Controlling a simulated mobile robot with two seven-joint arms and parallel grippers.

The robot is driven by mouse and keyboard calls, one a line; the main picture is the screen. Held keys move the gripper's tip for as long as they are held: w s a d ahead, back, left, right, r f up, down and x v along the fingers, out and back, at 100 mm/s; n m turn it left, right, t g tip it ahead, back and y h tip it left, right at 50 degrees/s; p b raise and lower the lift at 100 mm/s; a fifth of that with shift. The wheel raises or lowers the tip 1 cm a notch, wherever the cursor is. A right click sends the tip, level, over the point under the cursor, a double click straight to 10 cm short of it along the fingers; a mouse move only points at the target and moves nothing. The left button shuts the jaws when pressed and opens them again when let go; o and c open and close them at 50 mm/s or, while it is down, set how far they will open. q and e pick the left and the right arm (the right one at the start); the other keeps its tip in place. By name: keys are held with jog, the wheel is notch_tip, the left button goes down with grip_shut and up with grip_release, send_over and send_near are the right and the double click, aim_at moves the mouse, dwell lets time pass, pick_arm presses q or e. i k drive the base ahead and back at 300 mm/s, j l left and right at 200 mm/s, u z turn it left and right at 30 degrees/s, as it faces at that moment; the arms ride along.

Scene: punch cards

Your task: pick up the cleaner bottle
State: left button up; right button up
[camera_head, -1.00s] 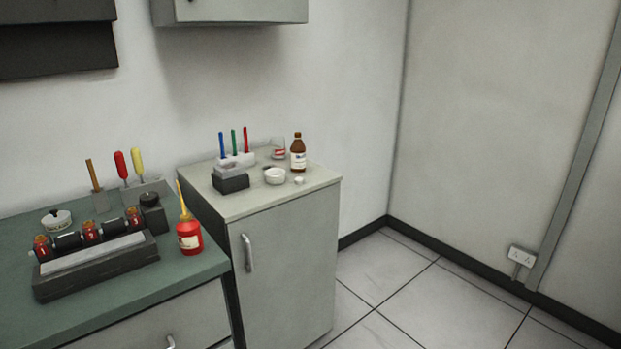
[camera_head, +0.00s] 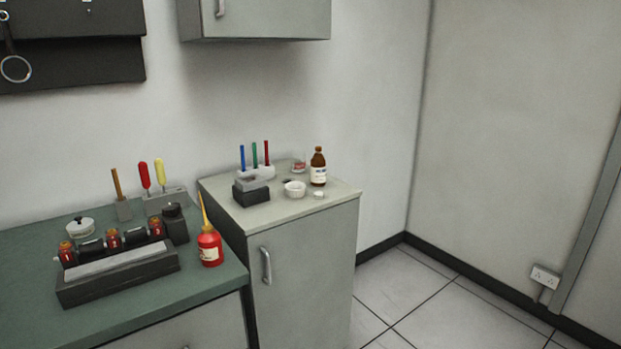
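A brown bottle with a white label and dark cap (camera_head: 318,168) stands upright near the back right of the grey cabinet top (camera_head: 285,211); it looks like the cleaner bottle, but its label is too small to read. A red squeeze bottle with a yellow spout (camera_head: 209,245) stands upright at the right edge of the green bench (camera_head: 215,288). Neither of my grippers shows in the head view.
A wall cupboard (camera_head: 262,18) hangs above. Tiled floor (camera_head: 425,310) is clear at right.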

aim_at(318, 162)
jog(key=i+l, duration=0.4)
jog(key=i, duration=0.15)
jog(key=i+l, duration=0.4)
jog(key=i, duration=0.2)
jog(key=u, duration=0.05)
